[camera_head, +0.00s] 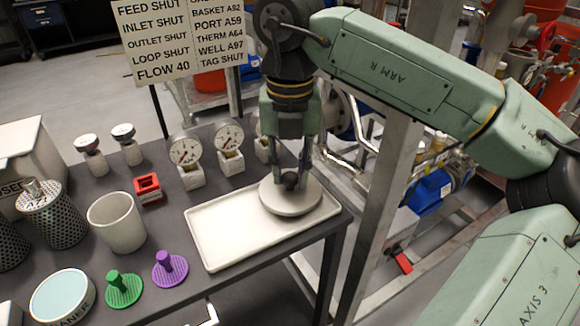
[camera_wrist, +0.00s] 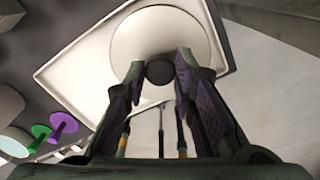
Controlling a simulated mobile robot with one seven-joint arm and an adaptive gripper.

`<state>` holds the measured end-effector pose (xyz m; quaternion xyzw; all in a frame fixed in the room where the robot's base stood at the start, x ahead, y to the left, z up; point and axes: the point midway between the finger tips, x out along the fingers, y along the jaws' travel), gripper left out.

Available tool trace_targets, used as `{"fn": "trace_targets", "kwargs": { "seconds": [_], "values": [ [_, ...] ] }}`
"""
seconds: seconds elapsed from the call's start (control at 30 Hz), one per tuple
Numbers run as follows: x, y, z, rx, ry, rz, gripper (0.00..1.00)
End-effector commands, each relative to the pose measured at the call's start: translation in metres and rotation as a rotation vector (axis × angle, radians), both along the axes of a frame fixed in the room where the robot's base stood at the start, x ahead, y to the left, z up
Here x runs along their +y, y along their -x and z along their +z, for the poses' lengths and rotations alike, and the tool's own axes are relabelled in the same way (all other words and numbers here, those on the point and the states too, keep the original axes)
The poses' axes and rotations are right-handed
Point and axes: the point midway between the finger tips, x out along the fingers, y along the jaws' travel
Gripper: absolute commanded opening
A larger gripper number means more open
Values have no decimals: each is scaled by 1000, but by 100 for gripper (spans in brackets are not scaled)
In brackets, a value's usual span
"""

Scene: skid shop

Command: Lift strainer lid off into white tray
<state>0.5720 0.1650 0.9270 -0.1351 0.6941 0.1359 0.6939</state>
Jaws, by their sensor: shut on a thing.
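The strainer lid (camera_head: 291,199) is a pale round disc with a dark knob on top. My gripper (camera_head: 291,180) is shut on the lid's knob. The lid is over the right part of the white tray (camera_head: 221,251), close to its surface; I cannot tell whether it touches. In the wrist view the lid (camera_wrist: 160,32) lies beyond the fingers, and the dark knob is between the fingertips (camera_wrist: 160,72). The white tray (camera_wrist: 78,72) shows under and around the lid. The fingers hide part of the knob.
A grey cup (camera_head: 117,222), perforated basket (camera_head: 54,216), green piece (camera_head: 123,289) and purple piece (camera_head: 170,269) stand left of the tray. Gauges (camera_head: 185,152) and a red block (camera_head: 148,188) stand behind. The table's edge is close to the tray's right end.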

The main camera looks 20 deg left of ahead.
Motion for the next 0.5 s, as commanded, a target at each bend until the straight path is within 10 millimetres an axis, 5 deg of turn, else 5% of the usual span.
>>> {"fn": "trace_targets", "kwargs": {
  "seconds": [0.5],
  "values": [
    [0, 0, -12, -1, 0, 0, 8]
  ]
}}
